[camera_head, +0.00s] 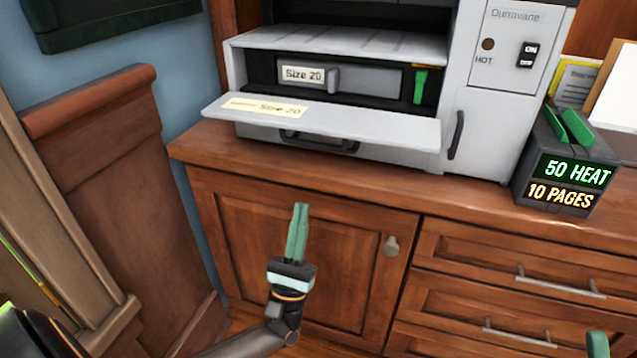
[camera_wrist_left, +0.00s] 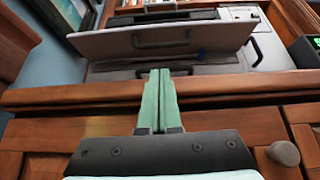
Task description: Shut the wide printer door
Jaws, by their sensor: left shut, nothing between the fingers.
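The wide printer door (camera_head: 360,125) is a light grey flap with a "Size 20" label. It is folded down and sticks out from the front of the printer (camera_head: 475,110), with the bay behind it open. It also shows in the left wrist view (camera_wrist_left: 215,37), above the fingertips. My left gripper (camera_head: 300,208) is shut and empty, in front of the cabinet, below the flap and apart from it. Its green fingers are together in the left wrist view (camera_wrist_left: 159,75). Only a green tip of what seems my right gripper (camera_head: 597,343) shows at the lower right edge.
A dark box (camera_head: 565,165) reading "50 HEAT" and "10 PAGES" stands on the counter right of the printer. The wooden counter edge (camera_head: 300,185) lies between my left gripper and the flap. A cabinet knob (camera_head: 391,245) and drawer handles (camera_head: 560,281) protrude below.

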